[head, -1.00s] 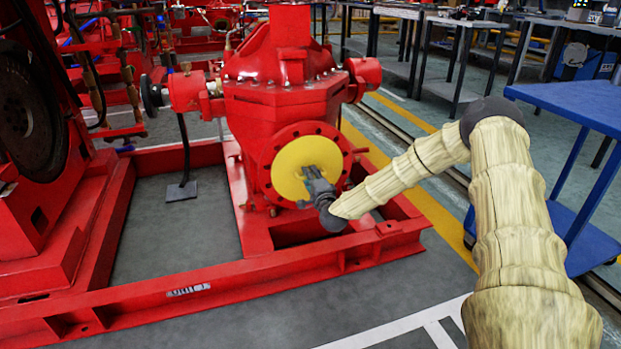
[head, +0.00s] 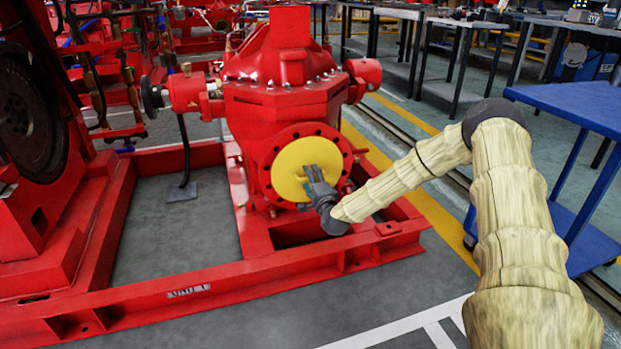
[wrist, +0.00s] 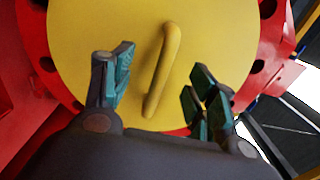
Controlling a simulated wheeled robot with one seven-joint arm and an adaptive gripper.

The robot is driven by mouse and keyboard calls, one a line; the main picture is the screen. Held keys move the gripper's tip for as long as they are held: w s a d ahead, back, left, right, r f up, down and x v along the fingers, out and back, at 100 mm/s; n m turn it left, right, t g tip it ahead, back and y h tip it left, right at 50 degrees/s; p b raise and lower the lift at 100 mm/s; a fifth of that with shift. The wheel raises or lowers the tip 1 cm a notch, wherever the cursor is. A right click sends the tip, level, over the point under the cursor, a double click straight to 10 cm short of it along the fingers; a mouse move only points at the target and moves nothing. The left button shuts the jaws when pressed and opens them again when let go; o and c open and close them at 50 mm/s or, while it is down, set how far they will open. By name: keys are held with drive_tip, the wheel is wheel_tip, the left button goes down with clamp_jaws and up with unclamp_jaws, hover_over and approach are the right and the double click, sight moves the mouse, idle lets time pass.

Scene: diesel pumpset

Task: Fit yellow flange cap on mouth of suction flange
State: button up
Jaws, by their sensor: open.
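The yellow flange cap (head: 292,161) is a round disc lying against the face of the red suction flange (head: 343,148) on the pump. In the wrist view the cap (wrist: 90,30) fills most of the picture, with the red flange and its bolt holes showing around its rim. The cap's bar handle (wrist: 162,70) stands between my two fingers and appears clear of both. My gripper (wrist: 158,85) is open in front of the cap; in the head view my gripper (head: 309,178) covers part of the cap's lower right. Whether the cap is fully seated cannot be told.
The red pump body (head: 285,95) stands on a red base frame (head: 200,285). A large engine wheel (head: 30,115) is at the left. A blue table (head: 580,105) stands at the right beside my arm. Grey floor lies open in front.

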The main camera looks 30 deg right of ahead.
drive_tip(key=p+v, duration=0.2)
drive_tip(key=v, duration=0.4)
drive_tip(key=shift+s, duration=0.25)
idle(0.9)
drive_tip(key=shift+s+a, duration=0.1)
drive_tip(key=shift+a, duration=0.05)
drive_tip(key=p+v, duration=0.2)
drive_tip(key=v, duration=0.3)
drive_tip(key=shift+s+r, duration=0.1)
drive_tip(key=shift+s, duration=0.3)
idle(0.5)
idle(0.7)
